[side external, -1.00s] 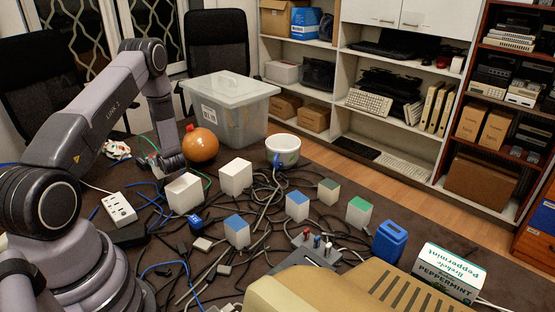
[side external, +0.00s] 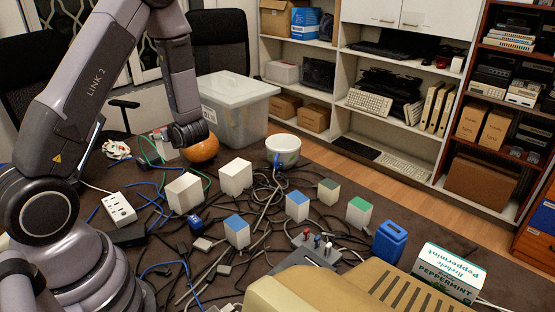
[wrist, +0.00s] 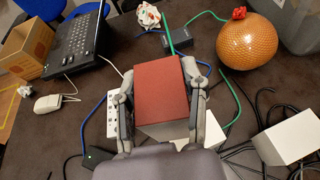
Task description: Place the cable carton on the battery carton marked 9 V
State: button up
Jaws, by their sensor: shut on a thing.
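My gripper (side external: 187,138) is shut on a carton with a dark red top (wrist: 168,92) and pale sides, held between both fingers in the wrist view. In the side view a pale part of this carton (side external: 164,151) shows beside the fingers. No label is readable on it, so I cannot tell whether it is the cable carton. Two white-topped cartons stand nearby, one at front (side external: 184,194) and one behind it (side external: 235,177). Others have blue tops (side external: 237,232) (side external: 297,207), a dark green top (side external: 328,192) and a green top (side external: 359,212). No 9 V mark is readable.
An orange ball-shaped object (side external: 203,150) is close behind my gripper. A clear lidded bin (side external: 236,110) and a white bowl (side external: 284,149) stand farther back. Cables (side external: 262,215) tangle between the cartons. A power strip (side external: 119,208) lies at left.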

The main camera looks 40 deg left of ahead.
jog(key=w+d+r, duration=0.3)
jog(key=w+d, duration=0.2)
jog(key=d, duration=0.4)
send_over(233, 165)
jog(key=shift+n+g, duration=0.3)
jog(key=shift+g, duration=0.1)
notch_tip(233, 165, down, 9)
jog(key=shift+s+f, duration=0.1)
jog(key=shift+f, duration=1.7)
jog(key=shift+f, duration=0.1)
jog(key=o, duration=1.2)
